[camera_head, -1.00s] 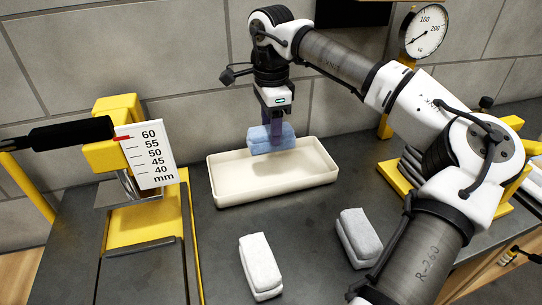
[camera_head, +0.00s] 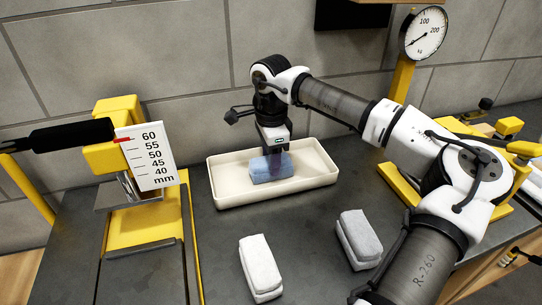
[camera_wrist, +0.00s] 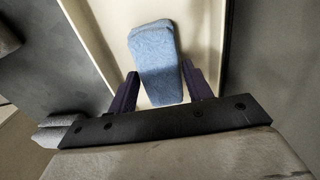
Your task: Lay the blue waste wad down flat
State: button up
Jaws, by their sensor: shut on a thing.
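The blue waste wad (camera_head: 270,168) is a fuzzy light-blue block inside the cream tray (camera_head: 310,184), left of the tray's middle. It lies level, long side roughly along the tray, and looks at or very near the tray floor. My gripper (camera_head: 275,158) comes down from above and is shut on the wad. In the wrist view the wad (camera_wrist: 155,62) shows between the two dark fingers (camera_wrist: 160,92), with the pale tray floor (camera_wrist: 112,22) around it. Whether its underside touches the floor is hidden.
Two grey-white wads (camera_head: 260,266) (camera_head: 360,238) lie on the dark bench in front of the tray. A yellow press with a millimetre scale (camera_head: 147,158) stands at left. A dial gauge (camera_head: 423,31) on a yellow post stands at back right. Bench between tray and wads is clear.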

jog(key=o, duration=1.1)
notch_tip(320, 180, up, 12)
jog(key=shift+r, duration=0.1)
